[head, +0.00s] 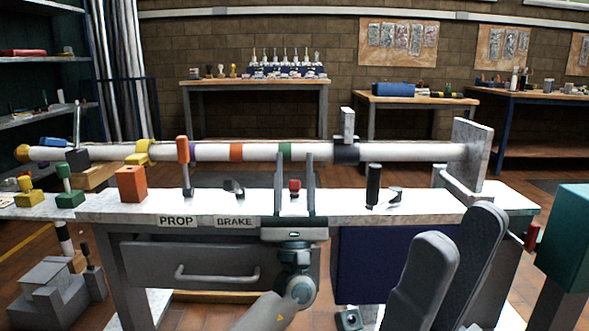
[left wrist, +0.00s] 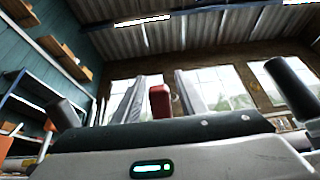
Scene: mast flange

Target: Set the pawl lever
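A small lever with a red grip (head: 295,186) stands on the bench top, in line with the other levers; I take it for the pawl lever. Its plate is hidden behind my gripper. My left gripper (head: 294,165) is open, with its fingers pointing up and away on either side of the red grip in the picture. In the left wrist view the red grip (left wrist: 160,102) shows between the two grey fingers, apart from both. My right gripper (head: 455,245) seems to be the pair of big grey fingers at the lower right, apart and empty, far from the lever.
An orange-handled lever (head: 183,160) stands above the PROP label (head: 176,221). A dark lever (head: 234,187) sits above the BRAKE label (head: 234,222). A black upright handle (head: 374,185) stands to the right. The white banded mast (head: 210,152) lies across behind.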

